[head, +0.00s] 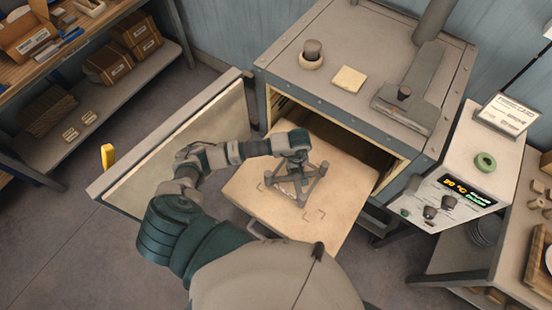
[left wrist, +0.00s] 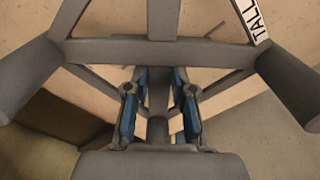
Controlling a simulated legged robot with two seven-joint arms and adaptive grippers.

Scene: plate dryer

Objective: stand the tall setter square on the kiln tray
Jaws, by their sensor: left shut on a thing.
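The tall setter (head: 299,187) is a grey frame with splayed legs. It is over the kiln tray (head: 246,191), the tan board pulled out of the kiln mouth; I cannot tell whether its feet touch the board. My left gripper (head: 294,158) is at the top of the setter, shut on it. In the left wrist view, the gripper's blue-padded fingers (left wrist: 160,115) sit either side of a grey post of the setter (left wrist: 158,52), and a white label reads "TALL". Thin corner marks (head: 316,214) show on the tray by the setter's near side. My right gripper is not in view.
The kiln (head: 345,60) stands behind the tray, its door (head: 170,145) swung open at left. A control panel (head: 450,195) is at right. A shelf with boxes (head: 105,62) is at far left. The tray's front part is bare.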

